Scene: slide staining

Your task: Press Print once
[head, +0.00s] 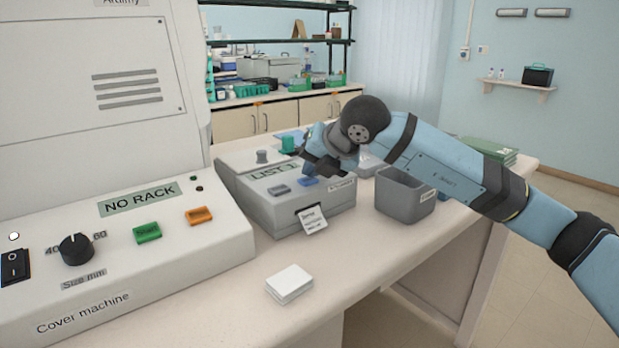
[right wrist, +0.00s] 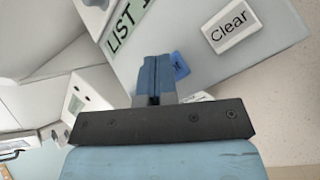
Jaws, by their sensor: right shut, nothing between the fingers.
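The label printer (head: 300,212) is a grey box on the bench with a green display (head: 273,171) reading "LIST 1". My right gripper (head: 318,168) is shut and empty, fingers down at the blue button. In the right wrist view its fingers (right wrist: 155,78) partly hide the blue button (right wrist: 180,65); contact cannot be told. The Clear button (right wrist: 230,26) shows beside it. My left gripper is not in view.
The cover machine (head: 110,270) with "NO RACK" display fills the left. A stack of white cards (head: 289,281) lies in front of the printer. A grey bin (head: 404,203) stands right of it, under my right arm. Bare bench lies around the cards.

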